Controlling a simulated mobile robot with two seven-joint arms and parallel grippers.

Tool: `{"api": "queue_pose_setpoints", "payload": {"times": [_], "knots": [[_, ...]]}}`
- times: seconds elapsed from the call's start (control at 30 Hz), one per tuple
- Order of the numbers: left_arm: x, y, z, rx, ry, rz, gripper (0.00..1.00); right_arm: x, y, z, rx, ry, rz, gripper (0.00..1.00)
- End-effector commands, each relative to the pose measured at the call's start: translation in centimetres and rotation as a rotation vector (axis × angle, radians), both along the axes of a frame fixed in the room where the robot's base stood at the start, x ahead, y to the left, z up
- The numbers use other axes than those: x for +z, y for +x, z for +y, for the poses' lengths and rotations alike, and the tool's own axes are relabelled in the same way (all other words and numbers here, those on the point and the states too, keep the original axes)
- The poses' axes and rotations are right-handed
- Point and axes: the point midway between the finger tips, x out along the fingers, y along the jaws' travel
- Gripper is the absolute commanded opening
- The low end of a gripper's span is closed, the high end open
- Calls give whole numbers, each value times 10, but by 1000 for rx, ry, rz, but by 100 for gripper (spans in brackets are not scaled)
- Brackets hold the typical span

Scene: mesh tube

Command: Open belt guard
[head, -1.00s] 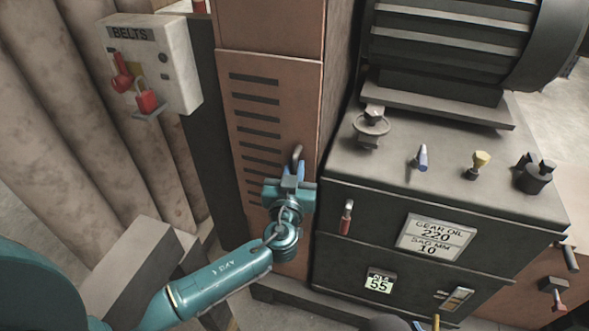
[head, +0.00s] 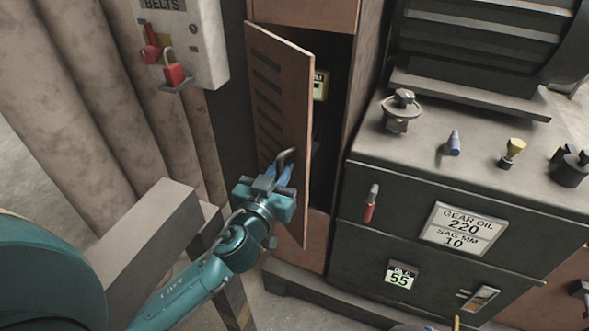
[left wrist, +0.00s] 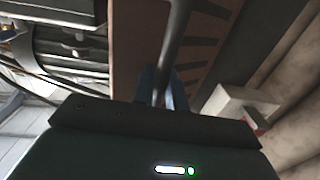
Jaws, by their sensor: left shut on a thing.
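The belt guard (head: 290,75) is a brown slotted door on the tall cabinet. It stands partly open, hinged at its left side, with its right edge swung out toward me. My left gripper (head: 283,174) is shut on the guard's dark curved handle (head: 287,156) near that free edge. In the left wrist view the handle (left wrist: 178,40) runs between the blue fingertips (left wrist: 160,88), with the slotted guard (left wrist: 200,45) behind it. The dark opening shows a yellow label (head: 321,85) inside; the rest of the interior is too dark to tell. My right gripper is not in view.
A dark machine cabinet (head: 420,190) with knobs, a marker and a gear oil plate (head: 462,228) stands close on the right. A grey block (head: 150,235) is near my left arm.

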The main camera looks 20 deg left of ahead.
Motion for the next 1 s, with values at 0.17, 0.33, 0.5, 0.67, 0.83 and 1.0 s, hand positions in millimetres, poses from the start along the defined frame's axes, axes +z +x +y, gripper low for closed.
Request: {"api": "queue_pose_setpoints", "payload": {"times": [0.17,0.33,0.5,0.67,0.83,1.0], "knots": [[0,-7,12,9,-2,-1,0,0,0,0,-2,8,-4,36],[1,-9,15,9,0,-1,0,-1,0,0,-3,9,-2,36],[2,-9,16,10,0,-2,0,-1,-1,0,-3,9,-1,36],[2,-9,16,10,0,-2,0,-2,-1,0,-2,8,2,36],[2,-9,16,9,0,-2,19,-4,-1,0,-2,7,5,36],[1,-9,15,6,-1,-1,19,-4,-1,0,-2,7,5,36]]}}
